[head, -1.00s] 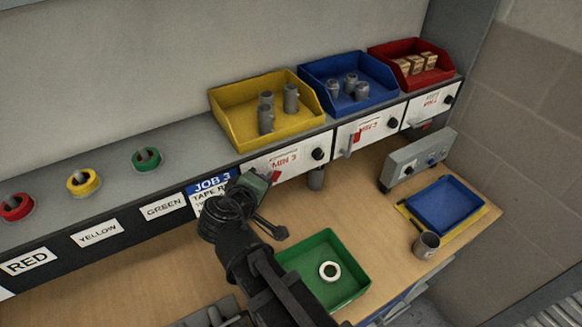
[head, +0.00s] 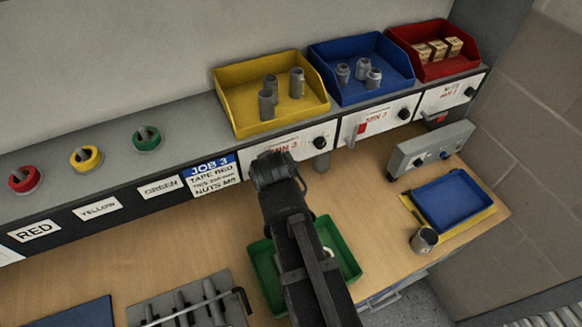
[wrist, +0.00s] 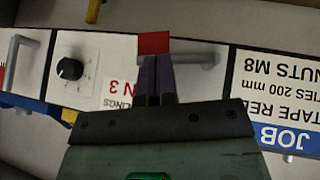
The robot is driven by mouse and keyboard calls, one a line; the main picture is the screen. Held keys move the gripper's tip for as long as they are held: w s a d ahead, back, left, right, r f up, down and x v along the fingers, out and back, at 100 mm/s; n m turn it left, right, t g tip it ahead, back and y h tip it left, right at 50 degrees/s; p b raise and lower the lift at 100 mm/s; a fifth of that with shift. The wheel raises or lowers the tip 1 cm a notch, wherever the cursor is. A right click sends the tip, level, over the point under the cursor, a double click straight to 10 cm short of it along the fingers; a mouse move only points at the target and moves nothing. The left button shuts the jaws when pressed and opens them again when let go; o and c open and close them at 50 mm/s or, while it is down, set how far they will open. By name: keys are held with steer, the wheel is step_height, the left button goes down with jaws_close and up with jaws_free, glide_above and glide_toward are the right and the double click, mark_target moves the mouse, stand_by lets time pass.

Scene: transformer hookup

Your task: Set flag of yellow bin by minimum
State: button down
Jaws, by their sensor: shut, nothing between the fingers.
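The yellow bin (head: 240,122) stands on the shelf with several grey cylindrical parts in it. Its white label panel (head: 292,143) below reads MIN 3 and carries a black knob (head: 320,143). My gripper is in front of the panel's left part in the head view, its fingertips hidden there. In the wrist view, where the panel is upside down, my gripper (wrist: 155,75) is shut and empty. The red flag (wrist: 154,42) shows right at the fingertips, beside a grey handle (wrist: 195,58). I cannot tell whether fingers and flag touch. The knob (wrist: 70,68) is left of the fingers.
Blue (head: 330,97) and red (head: 412,72) bins stand to the right, with similar panels below. A green tray (head: 350,268) lies under my arm, and a blue tray (head: 450,205) is at right. Tape rolls are on the shelf at left; tools lie in front.

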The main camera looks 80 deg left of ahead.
steer(key=shift+w+f, duration=0.1)
steer(key=shift+f, duration=0.2)
stand_by(0.5)
steer(key=w+p+v, duration=0.2)
steer(key=p+v, duration=0.8)
steer(key=v, duration=0.3)
steer(key=shift+w+d+r+p, duration=0.2)
steer(key=shift+r+p, duration=0.15)
